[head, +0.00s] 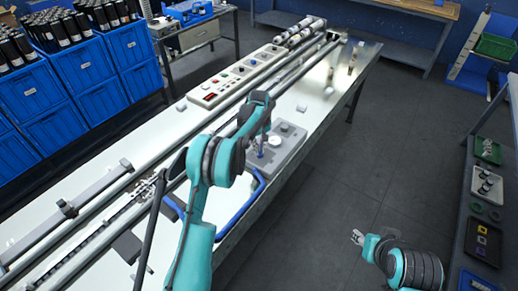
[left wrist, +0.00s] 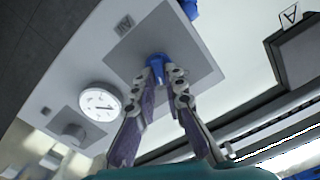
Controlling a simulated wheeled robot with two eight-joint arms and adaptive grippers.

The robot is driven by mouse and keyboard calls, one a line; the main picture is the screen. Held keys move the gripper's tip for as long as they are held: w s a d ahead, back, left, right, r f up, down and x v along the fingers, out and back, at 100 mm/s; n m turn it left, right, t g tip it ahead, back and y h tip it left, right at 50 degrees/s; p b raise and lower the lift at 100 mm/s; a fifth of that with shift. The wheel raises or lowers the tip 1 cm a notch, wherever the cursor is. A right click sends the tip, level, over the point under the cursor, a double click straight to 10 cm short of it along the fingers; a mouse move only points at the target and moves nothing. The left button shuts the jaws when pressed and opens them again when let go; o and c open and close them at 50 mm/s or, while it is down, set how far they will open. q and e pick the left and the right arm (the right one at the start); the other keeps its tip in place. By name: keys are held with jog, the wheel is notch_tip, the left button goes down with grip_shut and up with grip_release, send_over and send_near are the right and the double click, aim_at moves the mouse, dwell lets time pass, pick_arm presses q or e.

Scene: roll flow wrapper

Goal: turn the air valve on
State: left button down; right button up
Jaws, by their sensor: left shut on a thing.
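The air valve has a blue handle (left wrist: 157,61) standing on a grey square plate (left wrist: 190,62) in the left wrist view. My left gripper (left wrist: 158,72) is shut on this blue handle, and its two fingers cover part of it. In the head view my left gripper (head: 259,152) is over the grey panel (head: 286,150) at the table's near edge, and the valve is mostly hidden there. A round white gauge (left wrist: 100,103) with a dark needle sits beside the valve. My right gripper (head: 357,237) is out over the floor, away from the table, too small to read.
A round grey knob (left wrist: 75,133) stands past the gauge. A control box (head: 226,83) with buttons lies behind long rails on the white table. A blue tube (head: 240,212) curves near my left arm. The floor between is clear.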

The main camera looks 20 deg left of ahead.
pick_arm(q)
jog(key=shift+m, duration=0.4)
jog(key=c, duration=1.6)
grip_release()
notch_tip(320, 180, up, 12)
